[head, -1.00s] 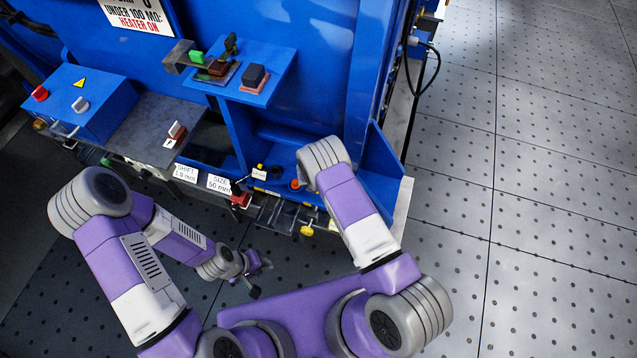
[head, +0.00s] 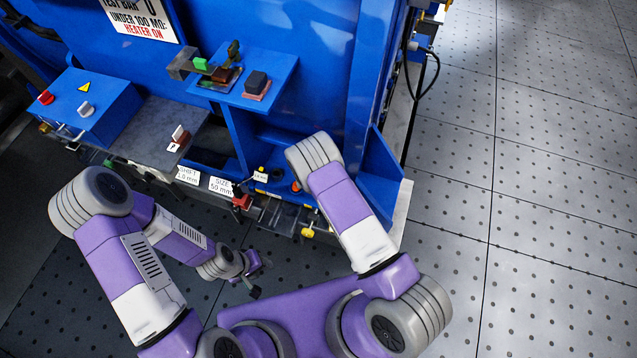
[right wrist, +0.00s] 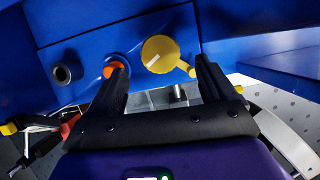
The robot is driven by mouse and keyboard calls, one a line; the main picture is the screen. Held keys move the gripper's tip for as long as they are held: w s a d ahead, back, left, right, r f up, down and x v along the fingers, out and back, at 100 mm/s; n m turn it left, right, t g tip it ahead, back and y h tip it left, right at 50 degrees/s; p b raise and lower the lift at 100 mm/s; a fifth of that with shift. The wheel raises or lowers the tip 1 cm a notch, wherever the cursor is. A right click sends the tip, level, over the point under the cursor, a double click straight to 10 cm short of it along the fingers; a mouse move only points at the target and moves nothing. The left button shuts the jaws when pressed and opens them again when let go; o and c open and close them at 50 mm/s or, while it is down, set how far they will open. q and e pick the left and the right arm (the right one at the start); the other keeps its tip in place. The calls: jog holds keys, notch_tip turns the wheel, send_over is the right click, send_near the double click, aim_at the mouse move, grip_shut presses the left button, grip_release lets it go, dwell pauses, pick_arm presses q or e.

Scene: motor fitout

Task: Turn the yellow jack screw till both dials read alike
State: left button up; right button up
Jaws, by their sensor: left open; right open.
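A round yellow knob (right wrist: 160,54) with a short side arm and a white mark sits on a blue panel in the right wrist view; it looks like the jack screw. My right gripper (right wrist: 161,65) is open, its black fingers on either side of the knob's lower part in that view; contact cannot be told. In the head view my right forearm hides this spot. My left gripper (head: 258,279) is open and empty, low over the floor in front of the machine. I cannot make out either dial.
An orange button (right wrist: 115,66) and a black round fitting (right wrist: 67,74) are left of the knob. A red handle (head: 241,201) and a yellow part (head: 307,232) are on the machine's front edge. A blue shelf (head: 283,72) juts out above. Open floor (head: 540,200) lies right.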

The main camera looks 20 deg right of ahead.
pick_arm(q)
jog(key=shift+r, duration=0.45)
pick_arm(e)
jog(key=v, duration=0.2)
jog(key=shift+s+r, duration=0.15)
jog(key=shift+r, duration=0.2)
dwell(1.2)
